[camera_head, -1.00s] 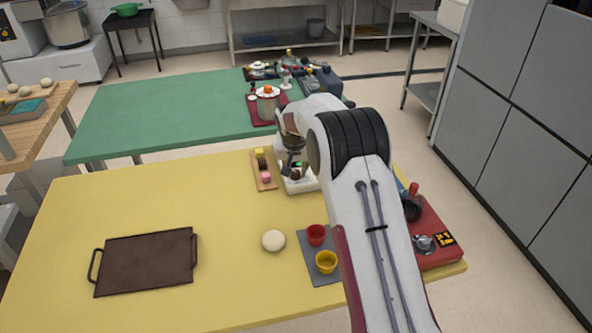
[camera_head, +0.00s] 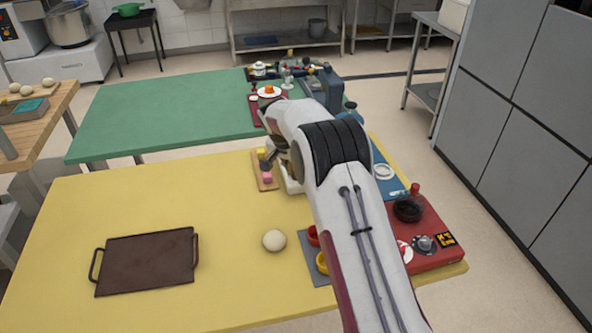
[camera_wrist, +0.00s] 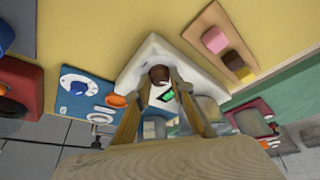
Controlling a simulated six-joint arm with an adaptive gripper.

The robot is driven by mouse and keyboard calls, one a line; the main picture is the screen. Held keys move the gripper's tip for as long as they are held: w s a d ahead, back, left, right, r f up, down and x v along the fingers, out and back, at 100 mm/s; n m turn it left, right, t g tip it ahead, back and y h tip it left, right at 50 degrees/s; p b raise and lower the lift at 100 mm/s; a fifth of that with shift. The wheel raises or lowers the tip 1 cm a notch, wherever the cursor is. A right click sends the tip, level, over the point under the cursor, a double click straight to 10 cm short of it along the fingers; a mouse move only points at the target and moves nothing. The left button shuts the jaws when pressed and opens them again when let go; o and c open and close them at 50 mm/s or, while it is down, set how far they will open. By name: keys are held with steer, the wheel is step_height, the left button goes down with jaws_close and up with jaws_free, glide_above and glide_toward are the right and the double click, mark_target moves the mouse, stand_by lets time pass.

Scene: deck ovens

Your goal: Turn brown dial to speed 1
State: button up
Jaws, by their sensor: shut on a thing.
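The brown dial (camera_wrist: 159,74) sits on a white appliance (camera_wrist: 140,62) with a small green-lit display (camera_wrist: 167,94). In the wrist view, the two fingers of my gripper (camera_wrist: 160,82) reach up to the dial from both sides, and the gripper is shut on it. The dial's markings cannot be read. In the head view, only a white edge of the appliance (camera_head: 292,182) shows beside my arm. My arm hides the dial there.
A board with pink and yellow blocks (camera_head: 267,177) lies close left of the appliance. A blue panel (camera_head: 393,180) and red unit (camera_head: 432,220) with knobs are on the right. A dough ball (camera_head: 274,240) and brown tray (camera_head: 147,262) lie on the yellow table (camera_head: 110,205).

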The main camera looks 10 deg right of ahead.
steer(key=shift+f, duration=0.1)
stand_by(0.3)
steer(key=o, duration=1.1)
steer(key=v, duration=0.7)
steer(key=shift+r, duration=0.3)
steer(key=shift+a+n, duration=0.1)
steer(key=shift+n, duration=0.3)
